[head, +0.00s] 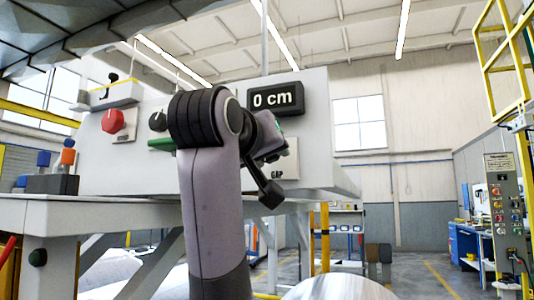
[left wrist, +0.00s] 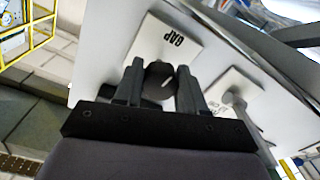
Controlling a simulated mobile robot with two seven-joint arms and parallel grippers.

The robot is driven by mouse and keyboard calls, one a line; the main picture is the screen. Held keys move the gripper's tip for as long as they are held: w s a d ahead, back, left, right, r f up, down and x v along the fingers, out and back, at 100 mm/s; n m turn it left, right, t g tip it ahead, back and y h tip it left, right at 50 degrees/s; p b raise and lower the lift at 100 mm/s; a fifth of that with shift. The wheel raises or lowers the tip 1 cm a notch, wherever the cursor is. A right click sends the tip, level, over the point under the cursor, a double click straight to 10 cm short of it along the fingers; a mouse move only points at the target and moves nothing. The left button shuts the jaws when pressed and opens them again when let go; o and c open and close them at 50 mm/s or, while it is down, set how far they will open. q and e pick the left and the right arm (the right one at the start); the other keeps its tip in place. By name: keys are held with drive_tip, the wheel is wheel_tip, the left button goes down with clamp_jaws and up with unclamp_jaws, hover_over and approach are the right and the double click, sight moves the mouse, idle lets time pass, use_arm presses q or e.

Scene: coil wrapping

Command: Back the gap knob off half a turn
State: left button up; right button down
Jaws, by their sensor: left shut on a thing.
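The gap knob (left wrist: 157,78) is dark and round with a white pointer mark, on a white plate labelled GAP (left wrist: 180,40). In the left wrist view my left gripper (left wrist: 160,73) has one finger on each side of the knob and is shut on it. In the head view my left arm stands in front of the panel, and the gripper (head: 268,140) is at the GAP plate (head: 284,165); the knob is hidden there. The display (head: 275,98) above reads 0 cm. My right gripper is not in view.
The white panel (head: 318,115) also carries a red knob (head: 113,121) and a black knob (head: 157,121) at left. A second plate (left wrist: 236,88) with a lever sits beside the GAP plate. A control pillar (head: 505,205) stands at far right. The floor between is mostly open.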

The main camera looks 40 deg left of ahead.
use_arm(q)
drive_tip(key=shift+n, duration=0.5)
drive_tip(key=o, duration=1.1)
drive_tip(key=shift+w, duration=0.1)
drive_tip(key=shift+c, duration=0.2)
drive_tip(key=b+v, duration=0.2)
drive_tip(key=v, duration=0.5)
